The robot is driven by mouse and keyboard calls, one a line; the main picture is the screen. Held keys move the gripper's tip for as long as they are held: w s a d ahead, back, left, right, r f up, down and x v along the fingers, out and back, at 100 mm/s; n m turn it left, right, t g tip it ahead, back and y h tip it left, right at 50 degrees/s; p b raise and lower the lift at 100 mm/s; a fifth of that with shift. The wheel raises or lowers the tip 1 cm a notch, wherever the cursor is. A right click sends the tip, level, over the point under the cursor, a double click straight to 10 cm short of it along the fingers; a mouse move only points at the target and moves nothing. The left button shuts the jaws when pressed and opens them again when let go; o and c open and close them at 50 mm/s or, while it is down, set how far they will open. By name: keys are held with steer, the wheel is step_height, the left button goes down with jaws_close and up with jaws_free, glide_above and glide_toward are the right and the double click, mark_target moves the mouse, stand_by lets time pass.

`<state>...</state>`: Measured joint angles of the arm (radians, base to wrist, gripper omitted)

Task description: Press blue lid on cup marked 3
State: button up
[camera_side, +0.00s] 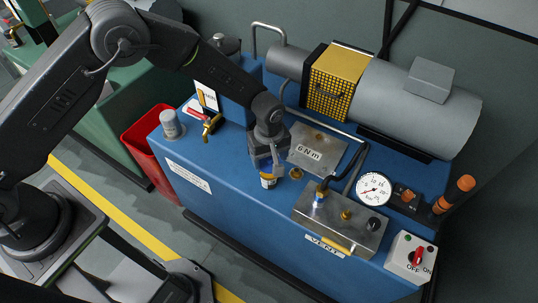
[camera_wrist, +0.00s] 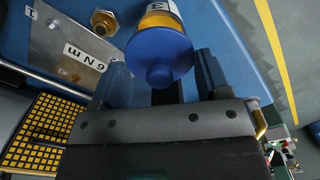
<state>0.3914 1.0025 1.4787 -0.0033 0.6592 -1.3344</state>
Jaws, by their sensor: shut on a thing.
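The blue lid (camera_wrist: 158,48), a round disc with a round knob, lies between the fingers of my gripper (camera_wrist: 162,75) in the wrist view. The fingers are shut on it at its sides. Directly beyond the lid is a cup (camera_wrist: 160,15) with a yellow-amber band and a white label reading 3. The lid covers the cup's near end; I cannot tell whether it is seated or just above. In the side view my gripper (camera_side: 272,155) points down over the cup (camera_side: 268,181), which stands on the blue console. The lid is not clear there.
A metal plate marked 6 N m (camera_side: 318,150) lies right of the cup. A brass-fitted metal block (camera_side: 340,222), a gauge (camera_side: 373,188) and a switch box (camera_side: 411,256) stand farther right. A white-grey canister (camera_side: 172,125) and red-handled valve (camera_side: 200,118) stand left.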

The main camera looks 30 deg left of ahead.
steer(key=shift+f, duration=1.55)
stand_by(1.4)
steer(key=o, duration=1)
steer(key=shift+r, duration=0.1)
steer(key=s+a+r+m+t, duration=0.1)
steer(key=a+r, duration=0.2)
steer(key=r, duration=0.9)
steer(key=s+a+r+m, duration=0.1)
steer(key=a+r, duration=0.1)
steer(key=r, duration=1)
steer(key=s+a+r+m+t, duration=0.3)
steer(key=s+a+r+m, duration=0.2)
steer(key=s+a+r, duration=0.65)
steer(key=s+m, duration=0.1)
steer(key=s, duration=0.2)
steer(key=s+a+m+t, duration=0.1)
steer(key=s, duration=0.3)
steer(key=s+a+m, duration=0.1)
steer(key=s, duration=0.2)
steer(key=shift+s+a+r+m+t, duration=0.15)
steer(key=shift+s+r+m+t, duration=0.15)
steer(key=shift+s+m, duration=0.1)
